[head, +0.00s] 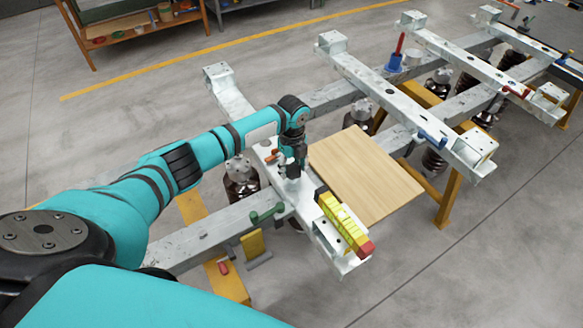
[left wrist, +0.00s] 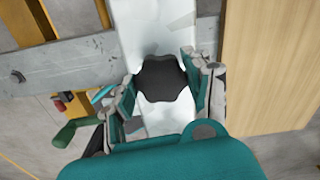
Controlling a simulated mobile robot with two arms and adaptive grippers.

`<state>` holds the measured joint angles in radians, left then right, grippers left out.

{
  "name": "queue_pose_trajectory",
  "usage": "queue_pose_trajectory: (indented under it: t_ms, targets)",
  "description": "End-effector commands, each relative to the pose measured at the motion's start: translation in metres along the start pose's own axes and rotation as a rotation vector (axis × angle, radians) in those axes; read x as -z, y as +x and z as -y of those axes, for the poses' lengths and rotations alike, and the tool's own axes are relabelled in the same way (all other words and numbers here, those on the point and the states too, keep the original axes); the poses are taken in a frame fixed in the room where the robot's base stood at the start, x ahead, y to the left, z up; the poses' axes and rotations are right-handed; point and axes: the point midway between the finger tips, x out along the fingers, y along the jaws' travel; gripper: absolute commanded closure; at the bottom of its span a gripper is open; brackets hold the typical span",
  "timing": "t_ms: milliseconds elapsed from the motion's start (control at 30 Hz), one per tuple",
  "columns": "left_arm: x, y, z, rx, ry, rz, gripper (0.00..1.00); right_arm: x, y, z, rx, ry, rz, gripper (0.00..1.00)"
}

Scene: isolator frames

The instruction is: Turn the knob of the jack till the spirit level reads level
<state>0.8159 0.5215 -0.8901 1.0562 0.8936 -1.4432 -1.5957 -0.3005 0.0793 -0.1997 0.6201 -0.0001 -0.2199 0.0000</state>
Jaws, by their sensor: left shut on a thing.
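My left gripper (head: 291,172) points down over a white cross beam (head: 318,222) in the head view. In the left wrist view, the gripper (left wrist: 163,88) has its fingers on both sides of the black lobed knob (left wrist: 162,77) of the jack and is shut on it. The knob sits over the white beam; the rest of the jack is hidden. The yellow spirit level (head: 343,223), with a red end, lies along the near end of the same beam. Its bubble is too small to read. My right gripper is not in view.
A wooden board (head: 365,175) lies right of the gripper, close to the arm's end. A green-handled tool (head: 267,213) is near the beam's left side. More white cross beams (head: 400,105) and steel rails stand behind. Grey floor is free at the lower right.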

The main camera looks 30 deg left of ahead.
Motion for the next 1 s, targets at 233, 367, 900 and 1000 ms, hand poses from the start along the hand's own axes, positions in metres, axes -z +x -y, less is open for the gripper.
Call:
queue_pose_trajectory:
  t_ms: [233, 367, 900, 1000]
  targets:
    - [0.0016, 0.0042, -0.0014, -0.006, 0.202, -0.003, 0.81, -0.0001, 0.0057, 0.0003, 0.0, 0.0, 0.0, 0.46]
    - [0.0018, 0.0043, -0.0012, -0.006, 0.285, -0.003, 0.81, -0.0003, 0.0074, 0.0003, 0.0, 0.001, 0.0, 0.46]
    - [0.0028, 0.0049, -0.0015, -0.008, 0.419, -0.006, 0.81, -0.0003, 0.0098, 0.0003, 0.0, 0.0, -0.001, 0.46]
    - [0.003, 0.005, -0.0016, -0.008, 0.42, -0.006, 0.81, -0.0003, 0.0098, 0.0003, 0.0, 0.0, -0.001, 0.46]
